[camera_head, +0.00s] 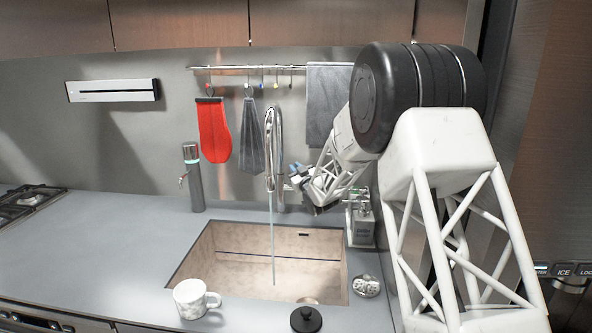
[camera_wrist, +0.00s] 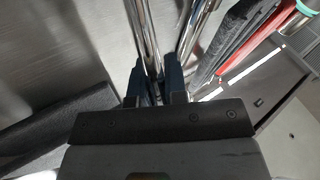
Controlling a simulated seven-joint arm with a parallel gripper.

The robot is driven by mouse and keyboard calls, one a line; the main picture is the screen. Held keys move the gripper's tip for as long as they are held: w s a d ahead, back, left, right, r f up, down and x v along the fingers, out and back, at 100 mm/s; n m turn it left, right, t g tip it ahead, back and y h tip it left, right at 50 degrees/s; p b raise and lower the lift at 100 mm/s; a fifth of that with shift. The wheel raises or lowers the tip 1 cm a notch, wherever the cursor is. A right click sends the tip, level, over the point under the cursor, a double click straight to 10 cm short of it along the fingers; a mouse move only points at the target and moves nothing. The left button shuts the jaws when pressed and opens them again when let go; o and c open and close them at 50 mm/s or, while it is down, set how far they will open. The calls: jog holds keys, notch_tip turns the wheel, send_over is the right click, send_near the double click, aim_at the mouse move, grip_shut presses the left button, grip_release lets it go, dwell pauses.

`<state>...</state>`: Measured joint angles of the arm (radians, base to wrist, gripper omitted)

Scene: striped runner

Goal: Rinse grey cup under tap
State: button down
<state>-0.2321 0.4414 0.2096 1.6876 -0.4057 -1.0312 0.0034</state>
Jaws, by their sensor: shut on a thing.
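The grey cup (camera_head: 189,301), a pale mug with marbled patches, stands upright on the counter at the sink's front left corner. The chrome tap (camera_head: 272,150) rises behind the sink, and a thin stream of water (camera_head: 272,240) falls from it into the basin. My gripper (camera_head: 290,172) is at the right side of the tap, away from the cup. In the wrist view its dark fingers (camera_wrist: 158,84) are close together at the tap's chrome tubes (camera_wrist: 146,40). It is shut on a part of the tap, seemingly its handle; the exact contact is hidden.
The sink (camera_head: 225,252) is open in front. Red (camera_head: 213,130) and grey cloths hang behind. The left counter is mostly clear.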

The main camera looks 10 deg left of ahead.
jog(key=c, duration=1.1)
grip_release()
jog(key=shift+c, duration=0.2)
jog(key=shift+s, duration=0.1)
jog(key=v, duration=0.7)
jog(key=shift+s+d, duration=0.2)
jog(key=shift+s, duration=0.05)
